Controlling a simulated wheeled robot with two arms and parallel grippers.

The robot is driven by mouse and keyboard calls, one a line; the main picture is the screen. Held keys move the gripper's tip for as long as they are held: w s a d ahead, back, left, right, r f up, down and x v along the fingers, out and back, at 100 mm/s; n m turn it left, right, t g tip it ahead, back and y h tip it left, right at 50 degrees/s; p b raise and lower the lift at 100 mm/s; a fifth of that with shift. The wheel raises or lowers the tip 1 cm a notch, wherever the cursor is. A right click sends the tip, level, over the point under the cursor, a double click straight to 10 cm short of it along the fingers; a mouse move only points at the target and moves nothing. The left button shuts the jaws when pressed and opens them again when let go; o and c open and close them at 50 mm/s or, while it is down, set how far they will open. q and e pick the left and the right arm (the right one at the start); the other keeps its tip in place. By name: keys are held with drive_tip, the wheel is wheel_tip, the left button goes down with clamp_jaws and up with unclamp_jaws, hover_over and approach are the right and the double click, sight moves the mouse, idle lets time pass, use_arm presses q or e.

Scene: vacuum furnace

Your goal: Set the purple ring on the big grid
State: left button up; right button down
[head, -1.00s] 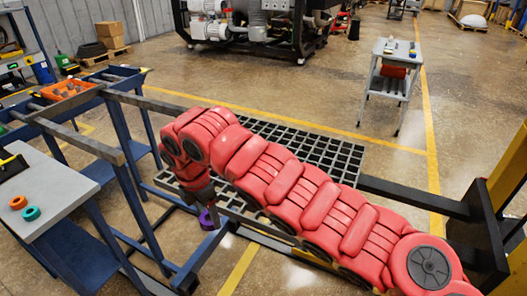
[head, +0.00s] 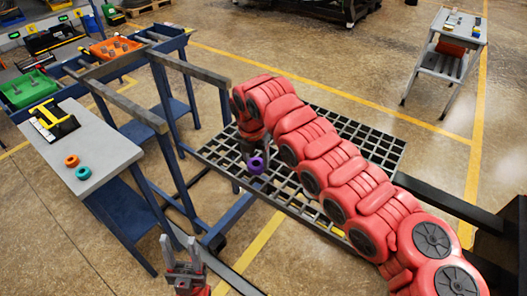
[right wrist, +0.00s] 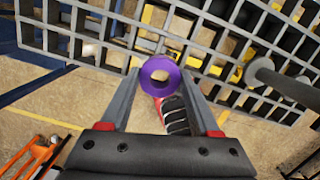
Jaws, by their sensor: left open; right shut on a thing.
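The purple ring (head: 256,165) is between the fingers of my right gripper (head: 255,157), which is shut on it. The ring also shows between the fingertips in the right wrist view (right wrist: 146,77). In the head view it appears over the left part of the big grid (head: 222,150), a dark lattice that also fills the top of the right wrist view (right wrist: 232,45). I cannot tell whether the ring touches the grid. My red right arm covers the grid's middle. My left gripper (head: 184,256) is open and empty at the bottom, apart from the grid.
A grey side table (head: 110,140) at left holds an orange ring (head: 72,160), a teal ring (head: 83,173) and a yellow-and-black holder (head: 48,115). Orange (head: 115,47) and green (head: 30,90) bins stand behind. Grey bars (head: 125,105) run left of the grid. The grid's far right is bare.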

drive_tip(key=w+d, duration=0.1)
drive_tip(key=w+d+p, duration=0.1)
drive_tip(key=w, duration=0.1)
drive_tip(key=shift+f, duration=0.4)
wheel_tip(320, 180, down, 3)
drive_tip(key=shift+f+p, duration=0.1)
drive_tip(key=shift+p, duration=0.95)
drive_tip(key=shift+c, duration=0.6)
unclamp_jaws()
